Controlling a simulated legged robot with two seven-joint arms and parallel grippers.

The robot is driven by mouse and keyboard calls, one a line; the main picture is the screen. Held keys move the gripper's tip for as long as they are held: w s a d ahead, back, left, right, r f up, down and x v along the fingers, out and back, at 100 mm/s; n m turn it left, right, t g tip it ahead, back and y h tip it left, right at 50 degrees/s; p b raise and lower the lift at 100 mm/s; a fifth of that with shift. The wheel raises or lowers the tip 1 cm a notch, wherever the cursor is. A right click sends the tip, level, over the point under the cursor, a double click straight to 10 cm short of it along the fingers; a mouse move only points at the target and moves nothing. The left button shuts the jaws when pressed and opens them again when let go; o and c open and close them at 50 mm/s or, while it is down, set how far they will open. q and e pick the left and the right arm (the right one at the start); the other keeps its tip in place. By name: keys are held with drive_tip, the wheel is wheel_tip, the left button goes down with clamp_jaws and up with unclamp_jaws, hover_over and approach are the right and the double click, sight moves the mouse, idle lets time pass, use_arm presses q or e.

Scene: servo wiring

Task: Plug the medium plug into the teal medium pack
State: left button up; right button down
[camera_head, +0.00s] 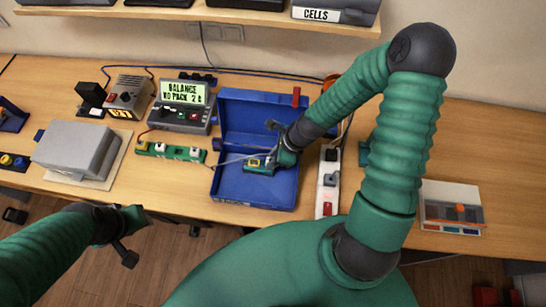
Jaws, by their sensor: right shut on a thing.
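My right gripper (272,155) reaches down into the blue tray (232,110) and is shut at the end of a thin grey cable (230,160). The plug on that cable is mostly hidden by the fingers. The teal pack (256,164), with a yellow-edged face, is in the tray right at the fingertips. I cannot tell whether plug and pack touch. The cable runs left to a green strip (168,152) with several white blocks. My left gripper (130,236) is open and empty, in front of the table's front edge.
A tester with a lit screen (183,94) reads "BALANCE NO PACK 2". A grey box (76,150) stands left. A white power strip (328,181) stands right of the tray. A clear-lidded case (451,208) sits far right. Bare table lies behind it.

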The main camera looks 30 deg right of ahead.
drive_tip(key=shift+f, duration=0.2)
drive_tip(key=c, duration=1.1)
unclamp_jaws()
drive_tip(key=shift+c, duration=0.2)
drive_tip(key=shift+r, duration=0.1)
drive_tip(key=p+v, duration=0.1)
drive_tip(key=v, duration=1.5)
drive_tip(key=shift+d+r, duration=0.2)
drive_tip(key=shift+r, duration=0.1)
drive_tip(key=shift+s, duration=0.15)
